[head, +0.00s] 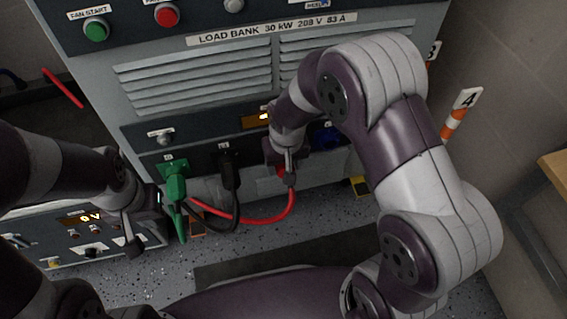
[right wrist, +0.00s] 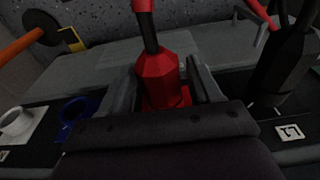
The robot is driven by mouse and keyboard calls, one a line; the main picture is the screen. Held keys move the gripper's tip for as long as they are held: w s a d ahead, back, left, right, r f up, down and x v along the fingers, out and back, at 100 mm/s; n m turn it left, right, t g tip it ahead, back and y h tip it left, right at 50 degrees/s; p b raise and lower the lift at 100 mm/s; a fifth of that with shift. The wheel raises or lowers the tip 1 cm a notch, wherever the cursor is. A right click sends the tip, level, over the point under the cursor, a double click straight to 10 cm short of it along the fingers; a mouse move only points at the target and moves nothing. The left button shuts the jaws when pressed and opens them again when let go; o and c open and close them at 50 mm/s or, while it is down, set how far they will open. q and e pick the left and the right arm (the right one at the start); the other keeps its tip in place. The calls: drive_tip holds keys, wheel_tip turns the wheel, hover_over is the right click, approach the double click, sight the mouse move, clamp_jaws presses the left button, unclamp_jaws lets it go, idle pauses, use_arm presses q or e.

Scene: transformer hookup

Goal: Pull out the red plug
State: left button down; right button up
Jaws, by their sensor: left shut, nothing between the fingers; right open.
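The red plug (right wrist: 158,78) sits in its socket on the load bank panel, with a cable rising from its end in the right wrist view. My right gripper (right wrist: 163,85) is open, with one finger on each side of the red plug; I cannot tell whether either touches it. In the head view the right gripper (head: 289,172) covers most of the plug, and the red cable (head: 262,219) loops out below it to the left. My left gripper (head: 137,236) is shut and empty, left of the green plug (head: 175,188).
A black plug (head: 229,168) with a black cable sits between the green plug and my right gripper. A blue socket (right wrist: 75,112) and a white socket (right wrist: 22,124) lie on the red plug's other side. A meter box (head: 85,232) stands at left. Orange-banded post 4 (head: 453,124) stands at right.

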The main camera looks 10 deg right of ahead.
drive_tip(key=c, duration=0.9)
drive_tip(key=shift+s+a+h+p, duration=0.15)
drive_tip(key=shift+h+p, duration=0.2)
drive_tip(key=shift+h, duration=0.25)
drive_tip(key=shift+f+b, duration=0.3)
drive_tip(key=shift+b, duration=0.25)
drive_tip(key=h+b, duration=0.2)
drive_tip(key=shift+a+h, duration=0.1)
drive_tip(key=shift+h, duration=0.2)
drive_tip(key=o, duration=0.5)
drive_tip(key=shift+h+b, duration=0.3)
drive_tip(key=shift+b, duration=0.05)
drive_tip(key=shift+r, duration=0.2)
drive_tip(key=c, duration=0.7)
drive_tip(key=shift+c, duration=0.2)
